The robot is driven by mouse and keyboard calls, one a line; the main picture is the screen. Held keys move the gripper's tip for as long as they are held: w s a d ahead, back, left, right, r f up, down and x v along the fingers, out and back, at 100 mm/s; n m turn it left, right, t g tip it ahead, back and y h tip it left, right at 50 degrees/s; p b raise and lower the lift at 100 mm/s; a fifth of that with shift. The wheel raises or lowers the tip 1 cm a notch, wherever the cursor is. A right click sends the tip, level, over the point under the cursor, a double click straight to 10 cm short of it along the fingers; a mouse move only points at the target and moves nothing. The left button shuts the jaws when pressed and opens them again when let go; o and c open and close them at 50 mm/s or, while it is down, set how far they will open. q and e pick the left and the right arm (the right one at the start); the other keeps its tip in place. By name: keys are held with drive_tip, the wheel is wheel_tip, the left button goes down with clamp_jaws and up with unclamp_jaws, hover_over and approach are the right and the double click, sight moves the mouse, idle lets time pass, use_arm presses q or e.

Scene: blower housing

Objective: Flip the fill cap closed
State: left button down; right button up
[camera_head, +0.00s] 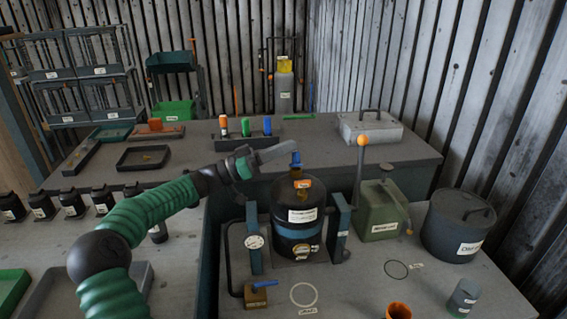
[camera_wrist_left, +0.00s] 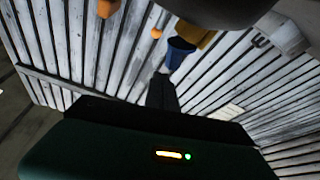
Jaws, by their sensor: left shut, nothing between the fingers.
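A black tank (camera_head: 297,215) with white and orange labels and a blue band stands between two blue-green posts on the grey bench. A small blue part (camera_head: 296,158), seemingly the fill cap, stands up at its top above an orange tag (camera_head: 302,184). My left gripper (camera_head: 288,148) is shut and empty, its tip close to the upper left of the blue part; I cannot tell whether they touch. In the left wrist view the dark fingers (camera_wrist_left: 162,92) point towards a blue piece (camera_wrist_left: 180,52), probably the same cap. My right gripper is not in view.
A gauge (camera_head: 254,242) and a blue-handled valve (camera_head: 262,288) are left of the tank. An orange-knobbed lever (camera_head: 362,142), a green can (camera_head: 380,212) and a dark lidded drum (camera_head: 458,228) stand to the right. Coloured bottles (camera_head: 245,127) stand behind.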

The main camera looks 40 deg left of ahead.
use_arm(q)
drive_tip(key=s+d+r+p, duration=0.1)
drive_tip(key=s+d+r, duration=0.2)
drive_tip(key=s+d, duration=0.7)
drive_tip(key=shift+s+d+r, duration=0.35)
drive_tip(key=shift+s, duration=0.9)
